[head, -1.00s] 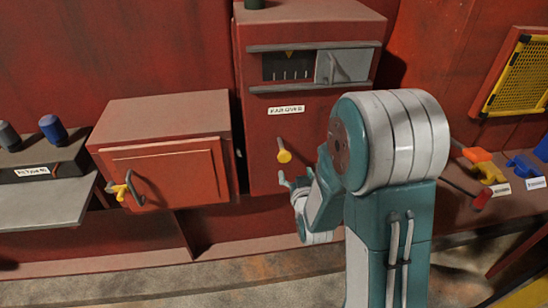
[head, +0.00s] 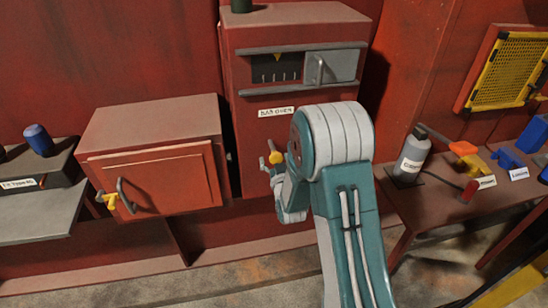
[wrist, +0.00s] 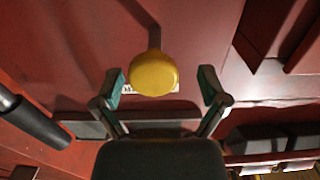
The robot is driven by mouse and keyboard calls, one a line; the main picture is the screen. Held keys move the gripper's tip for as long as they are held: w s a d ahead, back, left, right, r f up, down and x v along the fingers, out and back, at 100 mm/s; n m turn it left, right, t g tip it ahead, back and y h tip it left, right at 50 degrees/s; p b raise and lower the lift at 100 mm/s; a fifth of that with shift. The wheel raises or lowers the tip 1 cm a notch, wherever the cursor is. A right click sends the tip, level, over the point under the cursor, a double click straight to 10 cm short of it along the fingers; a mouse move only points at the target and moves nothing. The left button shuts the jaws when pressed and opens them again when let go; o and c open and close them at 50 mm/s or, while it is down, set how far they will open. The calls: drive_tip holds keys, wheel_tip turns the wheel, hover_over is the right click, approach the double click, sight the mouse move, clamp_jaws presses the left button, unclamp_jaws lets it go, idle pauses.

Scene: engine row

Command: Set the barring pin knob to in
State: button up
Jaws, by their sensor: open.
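The barring pin knob is a round yellow knob (head: 276,157) on a thin stem. It sticks out of the front of the tall red cabinet (head: 240,150), below a white label. In the wrist view the knob (wrist: 153,73) is large and lies between the two fingers. My gripper (wrist: 162,83) is open around it, with a gap visible on each side and nothing gripped. In the head view my gripper (head: 268,168) is at the knob, partly hidden by my own arm.
A red box (head: 160,180) with a handle and a small yellow latch (head: 108,199) stands at left. A slotted window with a grey sliding cover (head: 330,66) is above the knob. At right a bench (head: 400,200) holds a grey bottle (head: 412,155) and coloured tools.

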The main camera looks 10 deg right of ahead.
sight(273, 149)
drive_tip(key=shift+w+d, duration=0.15)
drive_tip(key=shift+w, duration=0.15)
drive_tip(key=shift+w+d, duration=0.1)
drive_tip(key=shift+d, duration=0.1)
drive_tip(key=shift+a, duration=0.1)
clamp_jaws()
drive_tip(key=shift+w, duration=1.75)
drive_tip(key=shift+r, duration=0.1)
unclamp_jaws()
drive_tip(key=shift+w, duration=0.1)
